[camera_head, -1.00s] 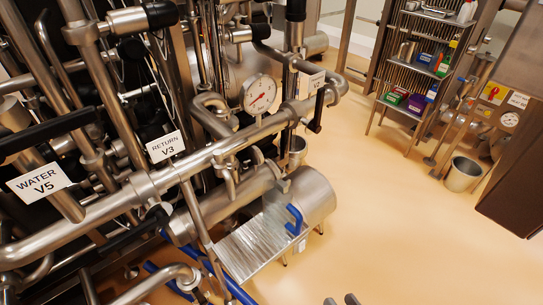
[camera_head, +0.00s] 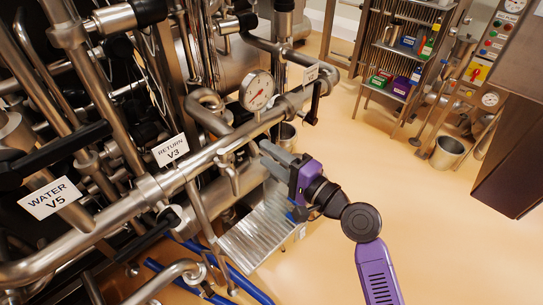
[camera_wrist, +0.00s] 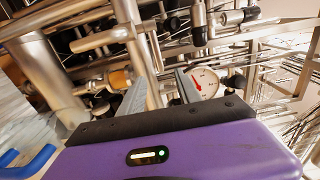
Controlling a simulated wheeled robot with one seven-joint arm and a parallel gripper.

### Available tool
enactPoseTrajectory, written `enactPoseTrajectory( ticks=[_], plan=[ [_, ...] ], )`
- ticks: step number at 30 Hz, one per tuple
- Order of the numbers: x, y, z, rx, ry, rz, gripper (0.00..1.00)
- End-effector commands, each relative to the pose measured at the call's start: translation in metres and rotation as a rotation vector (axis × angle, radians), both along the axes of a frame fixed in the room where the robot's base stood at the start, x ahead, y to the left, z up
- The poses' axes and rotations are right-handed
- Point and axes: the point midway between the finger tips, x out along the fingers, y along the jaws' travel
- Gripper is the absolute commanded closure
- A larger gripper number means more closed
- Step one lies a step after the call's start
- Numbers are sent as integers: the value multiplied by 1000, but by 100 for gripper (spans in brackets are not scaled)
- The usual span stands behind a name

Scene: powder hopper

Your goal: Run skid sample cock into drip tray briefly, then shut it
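My gripper (camera_head: 268,157) reaches in from the lower right in the head view. Its grey fingers point up-left, below the long steel pipe (camera_head: 215,155). In the wrist view the fingers (camera_wrist: 158,92) stand apart with nothing held between them. A ribbed steel tray (camera_head: 252,238), which looks like the drip tray, lies below and left of my gripper. A blue handle (camera_head: 299,213) shows partly behind my gripper; it is clearer in the wrist view (camera_wrist: 28,162). I cannot pick out the sample cock for certain; my gripper covers part of that area.
A pressure gauge (camera_head: 257,91) stands above my gripper. A shelf rack (camera_head: 405,60) and a bucket (camera_head: 447,153) stand at the back right. Open floor lies right of the tray.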

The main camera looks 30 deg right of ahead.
Motion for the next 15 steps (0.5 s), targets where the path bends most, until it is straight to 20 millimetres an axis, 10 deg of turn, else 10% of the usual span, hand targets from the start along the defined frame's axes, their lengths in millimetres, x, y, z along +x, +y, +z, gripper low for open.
enactPoseTrajectory(
  ticks=[15],
  plan=[
    [61, 21, 0, -2, -2, 2, 60]
  ],
)
